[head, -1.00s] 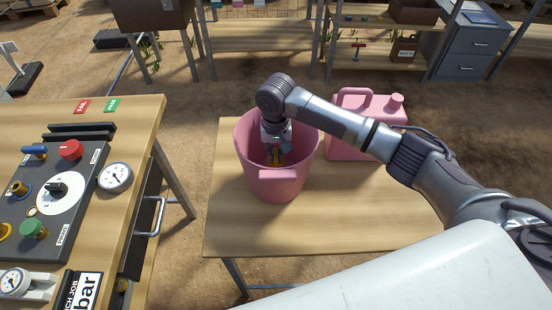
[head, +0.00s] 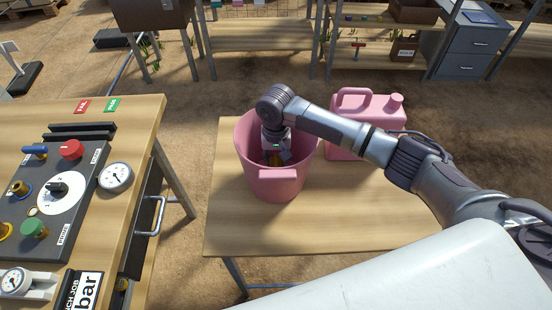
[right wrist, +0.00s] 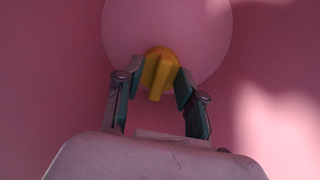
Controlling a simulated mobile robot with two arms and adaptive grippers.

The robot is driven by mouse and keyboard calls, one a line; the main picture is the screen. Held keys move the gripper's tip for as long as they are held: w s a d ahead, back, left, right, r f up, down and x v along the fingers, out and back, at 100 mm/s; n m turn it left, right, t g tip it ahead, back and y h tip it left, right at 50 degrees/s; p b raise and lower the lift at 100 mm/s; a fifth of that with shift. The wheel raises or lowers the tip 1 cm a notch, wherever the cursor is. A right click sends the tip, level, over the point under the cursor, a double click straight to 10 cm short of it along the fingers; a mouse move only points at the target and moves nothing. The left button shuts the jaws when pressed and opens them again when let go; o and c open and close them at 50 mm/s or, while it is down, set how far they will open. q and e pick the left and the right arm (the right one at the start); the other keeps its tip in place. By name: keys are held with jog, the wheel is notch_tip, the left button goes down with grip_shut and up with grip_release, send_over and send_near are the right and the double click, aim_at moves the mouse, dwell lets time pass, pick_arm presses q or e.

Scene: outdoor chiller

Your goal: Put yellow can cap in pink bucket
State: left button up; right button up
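The pink bucket (head: 276,183) stands on the wooden table in the head view, and its pink inside fills the right wrist view. My right gripper (head: 275,155) points down inside the bucket. In the right wrist view its two fingertips (right wrist: 159,75) are at both sides of the yellow can cap (right wrist: 157,72), which fits snugly between them with its raised ridge towards the camera. The bucket's round floor (right wrist: 165,20) is behind the cap. Whether the cap touches the floor is not clear. My left gripper is not in view.
A pink jerrycan (head: 366,125) stands to the right of the bucket. The table (head: 330,215) is bare in front. A workbench (head: 140,130) with a gauge and knobs is on the left, across a gap. Shelves stand behind.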

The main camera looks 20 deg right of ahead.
aim_at(276, 161)
notch_tip(276, 161, up, 12)
jog(key=shift+r+b, duration=0.2)
jog(key=shift+b, duration=0.2)
dwell(0.4)
